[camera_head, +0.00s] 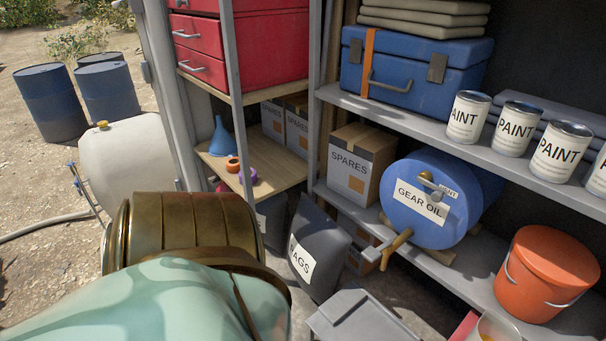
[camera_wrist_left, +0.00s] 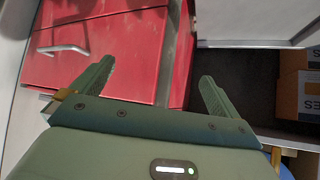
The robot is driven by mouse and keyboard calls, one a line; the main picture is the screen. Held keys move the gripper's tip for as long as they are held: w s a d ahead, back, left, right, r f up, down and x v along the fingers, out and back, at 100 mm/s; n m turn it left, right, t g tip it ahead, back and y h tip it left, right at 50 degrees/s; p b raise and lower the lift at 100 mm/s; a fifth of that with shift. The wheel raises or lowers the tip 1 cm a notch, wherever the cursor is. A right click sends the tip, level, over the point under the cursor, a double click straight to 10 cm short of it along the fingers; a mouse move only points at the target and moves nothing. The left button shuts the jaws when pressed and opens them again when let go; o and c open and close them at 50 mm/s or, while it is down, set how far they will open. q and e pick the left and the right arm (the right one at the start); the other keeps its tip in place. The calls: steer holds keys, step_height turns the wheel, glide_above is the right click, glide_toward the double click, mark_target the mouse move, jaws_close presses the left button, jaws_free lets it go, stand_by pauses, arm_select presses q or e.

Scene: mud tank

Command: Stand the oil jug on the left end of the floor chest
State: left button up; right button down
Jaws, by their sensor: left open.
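A clear jug with yellowish contents (camera_head: 493,328), which looks like the oil jug, is cut off by the bottom edge of the head view. A grey flat-topped box (camera_head: 362,318), possibly the floor chest, stands low at the bottom middle, also cut off; I cannot tell which end is which. My left arm fills the lower left of the head view, and its gripper is hidden there. In the left wrist view my left gripper (camera_wrist_left: 158,70) is open and empty, in front of a red drawer cabinet (camera_wrist_left: 95,55). My right gripper is not in view.
A shelf holds a blue gear oil drum (camera_head: 419,203), an orange bucket (camera_head: 545,275) and a spares box (camera_head: 357,165). Paint cans (camera_head: 467,118) stand above. A dark rags sack (camera_head: 318,248) leans beside the grey box. Metal posts (camera_head: 233,90) rise near the red cabinet.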

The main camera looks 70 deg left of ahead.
arm_select(q)
steer(key=s+a+f+g, duration=0.2)
steer(key=s+f, duration=0.4)
steer(key=s, duration=0.4)
steer(key=s+a+f+g+y, duration=0.1)
steer(key=s+f+g, duration=0.2)
steer(key=s+f, duration=0.3)
steer(key=s+a+f+m+g, duration=0.1)
steer(key=s+f, duration=0.5)
steer(key=s, duration=0.7)
steer(key=shift+s+a+g+y, duration=0.35)
steer(key=shift+a+g+y, duration=0.05)
steer(key=shift+a+g, duration=0.5)
step_height(320, 180, down, 2)
steer(key=shift+s+f+b, duration=0.1)
steer(key=shift+f+b, duration=0.1)
steer(key=shift+b, duration=1.05)
